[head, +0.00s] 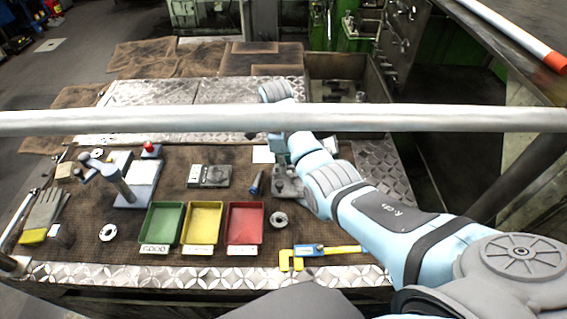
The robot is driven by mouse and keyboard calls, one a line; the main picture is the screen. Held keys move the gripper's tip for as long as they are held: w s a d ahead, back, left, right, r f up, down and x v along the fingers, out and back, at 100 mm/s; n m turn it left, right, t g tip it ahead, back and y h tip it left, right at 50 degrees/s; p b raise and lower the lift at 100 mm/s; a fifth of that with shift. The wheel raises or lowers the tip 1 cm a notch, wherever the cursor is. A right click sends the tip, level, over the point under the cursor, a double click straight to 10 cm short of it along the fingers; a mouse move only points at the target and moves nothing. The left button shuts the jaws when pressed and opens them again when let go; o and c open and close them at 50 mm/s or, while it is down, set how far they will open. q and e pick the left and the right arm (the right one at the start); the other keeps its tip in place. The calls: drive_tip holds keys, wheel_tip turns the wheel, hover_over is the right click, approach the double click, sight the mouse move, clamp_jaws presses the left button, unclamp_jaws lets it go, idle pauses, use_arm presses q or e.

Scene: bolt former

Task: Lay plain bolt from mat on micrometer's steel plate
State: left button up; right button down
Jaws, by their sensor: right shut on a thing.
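My right gripper (284,187) is low over the dark mat (225,160), to the right of the red tray. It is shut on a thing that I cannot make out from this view. A dark blue, bolt-like rod (257,183) shows just left of the gripper; I cannot tell whether the two touch. A measuring stand with a blue-grey arm (110,176) and a pale plate (143,178) is on the left of the mat. A grey instrument with a small display (209,175) lies at mid-mat. I cannot tell which is the micrometer. My left gripper is not in view.
Green (161,224), yellow (203,223) and red (245,224) trays stand side by side in front. Steel rings lie at left (108,232) and right (278,219). A yellow-blue tool (318,250) lies at the front. A pale bar (180,120) crosses the view.

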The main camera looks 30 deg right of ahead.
drive_tip(key=shift+s+d+r, duration=0.1)
drive_tip(key=shift+s+d, duration=0.1)
drive_tip(key=shift+s, duration=0.4)
drive_tip(key=shift+w, duration=0.15)
drive_tip(key=shift+f, duration=0.35)
drive_tip(key=c, duration=1.5)
unclamp_jaws()
drive_tip(key=shift+o, duration=0.2)
